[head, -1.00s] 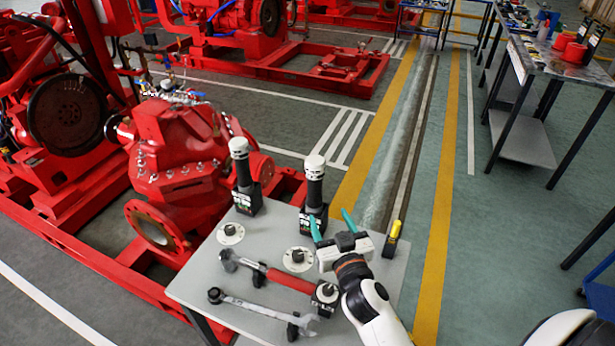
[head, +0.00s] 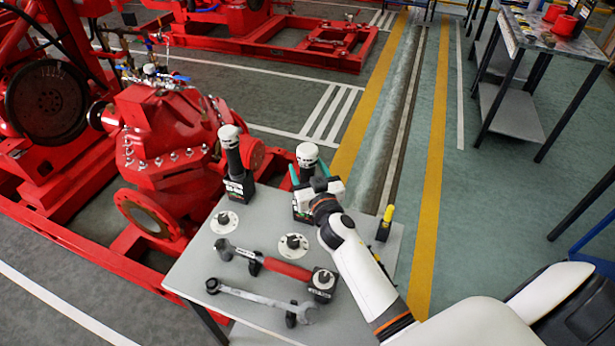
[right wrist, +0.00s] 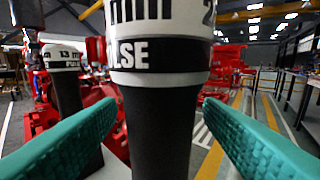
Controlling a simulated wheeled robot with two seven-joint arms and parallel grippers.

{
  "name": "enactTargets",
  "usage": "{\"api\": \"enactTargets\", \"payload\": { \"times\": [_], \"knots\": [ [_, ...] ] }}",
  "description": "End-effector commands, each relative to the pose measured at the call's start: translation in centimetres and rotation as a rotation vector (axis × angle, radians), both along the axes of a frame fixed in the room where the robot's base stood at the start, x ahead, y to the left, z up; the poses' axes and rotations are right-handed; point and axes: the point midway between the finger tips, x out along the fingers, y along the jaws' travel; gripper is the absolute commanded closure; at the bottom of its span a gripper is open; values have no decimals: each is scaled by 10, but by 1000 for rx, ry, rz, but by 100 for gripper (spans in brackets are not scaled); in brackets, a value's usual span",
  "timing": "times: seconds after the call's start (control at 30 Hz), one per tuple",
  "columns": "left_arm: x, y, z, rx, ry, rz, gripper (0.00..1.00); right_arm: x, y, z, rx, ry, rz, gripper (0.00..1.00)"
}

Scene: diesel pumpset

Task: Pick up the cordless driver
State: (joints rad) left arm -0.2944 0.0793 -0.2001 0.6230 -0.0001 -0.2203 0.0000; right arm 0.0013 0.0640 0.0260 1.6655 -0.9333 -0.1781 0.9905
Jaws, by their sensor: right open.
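Two upright drivers with black bodies and white tops stand at the back of the grey table (head: 262,229). The right driver (head: 307,154) has its lower body partly hidden by my gripper. My right gripper (head: 309,175) is open, with its teal fingers on either side of this driver. In the right wrist view, its black grip (right wrist: 156,125) stands between the fingers, with visible gaps on both sides. The left driver (head: 233,165) also shows in the right wrist view (right wrist: 66,90), beyond the left finger. My left gripper is not in view.
A red-handled hammer (head: 285,268), a wrench (head: 250,295), round white discs with dark knobs (head: 293,243) and a yellow-topped black item (head: 385,222) are on the table. A red pump (head: 165,135) stands close on the left.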

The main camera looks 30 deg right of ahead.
Motion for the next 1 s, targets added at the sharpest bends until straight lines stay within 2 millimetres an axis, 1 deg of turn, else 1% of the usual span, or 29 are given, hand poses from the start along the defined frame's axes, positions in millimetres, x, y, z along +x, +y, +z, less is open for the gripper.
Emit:
{"api": "enactTargets", "payload": {
  "times": [0.03,0.1,0.2,0.43,0.47,0.8,0.83,0.87,1.0],
  "knots": [
    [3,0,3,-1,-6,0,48,8,-2,2,-1,-1,0,39],
    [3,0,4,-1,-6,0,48,17,-3,1,-1,-1,-1,39],
    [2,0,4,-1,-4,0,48,23,-4,0,0,0,0,39],
    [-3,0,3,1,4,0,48,24,-4,0,0,0,0,39],
    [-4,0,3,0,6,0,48,24,-4,0,0,0,0,42],
    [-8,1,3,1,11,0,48,24,-4,0,0,0,0,98],
    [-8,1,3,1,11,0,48,24,-4,0,0,1,0,100],
    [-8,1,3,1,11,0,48,24,-4,2,-1,-4,1,100],
    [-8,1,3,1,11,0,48,24,-4,2,-1,-4,1,100]
  ]
}}
